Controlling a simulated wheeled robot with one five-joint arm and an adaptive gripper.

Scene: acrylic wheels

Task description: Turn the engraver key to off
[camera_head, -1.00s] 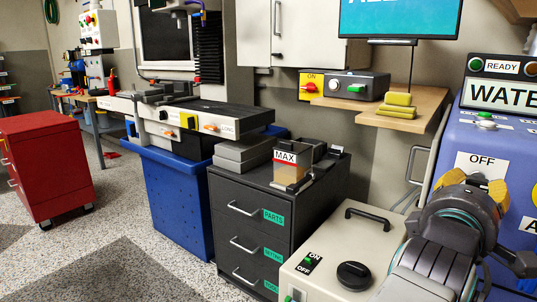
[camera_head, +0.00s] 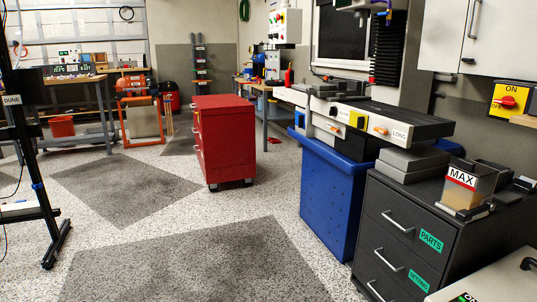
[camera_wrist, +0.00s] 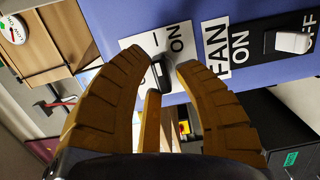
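In the wrist view, my gripper (camera_wrist: 164,60) is open, its yellow-brown fingers spread in front of a blue panel (camera_wrist: 130,15). Between the fingertips is a small dark key or knob (camera_wrist: 155,66) with a pale end, on a white plate (camera_wrist: 176,38) marked ON. The fingers are on either side of it; I cannot tell whether they touch it. The fingers hide part of the plate. No engraver name is readable. The gripper is not in the head view.
Beside the plate is a FAN label (camera_wrist: 216,48) with a white rocker switch (camera_wrist: 292,42). The head view shows a dark drawer cabinet (camera_head: 415,235), a blue bin (camera_head: 325,190) and a red cabinet (camera_head: 222,140).

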